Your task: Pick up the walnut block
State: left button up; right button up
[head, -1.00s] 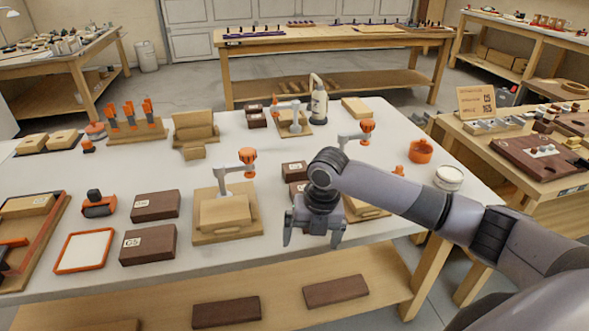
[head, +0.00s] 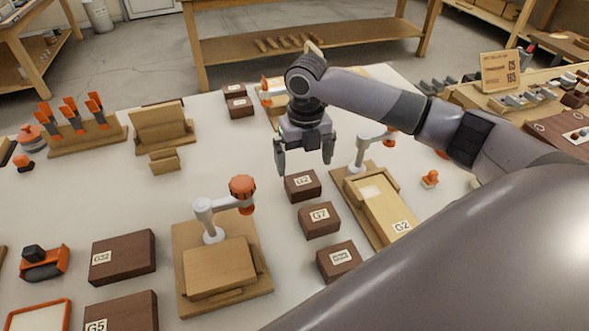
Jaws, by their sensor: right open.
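Several dark walnut blocks with white labels lie on the white bench; I cannot tell which one the task means. Three stand in a row near the middle: the far block (head: 302,186), the middle block marked G7 (head: 319,220) and the near block (head: 338,261). Two larger ones are at lower left, one marked G32 (head: 123,256) and one marked G5 (head: 122,312). My right gripper (head: 304,167) is open and empty, fingers pointing down, above and just behind the far block of the row. My left gripper is not in view.
A wooden fixture with an orange-knobbed clamp (head: 208,212) stands left of the row. Another fixture holds a pale block marked G2 (head: 386,209) on the right. Two small dark blocks (head: 240,107) lie farther back. Bare bench lies left of the gripper.

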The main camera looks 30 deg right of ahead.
aim_at(303, 181)
jog(key=shift+w+f, duration=0.1)
jog(key=shift+f, duration=0.45)
jog(key=f, duration=0.6)
jog(key=shift+s+a, duration=0.2)
jog(key=shift+s, duration=0.05)
jog(key=c, duration=0.9)
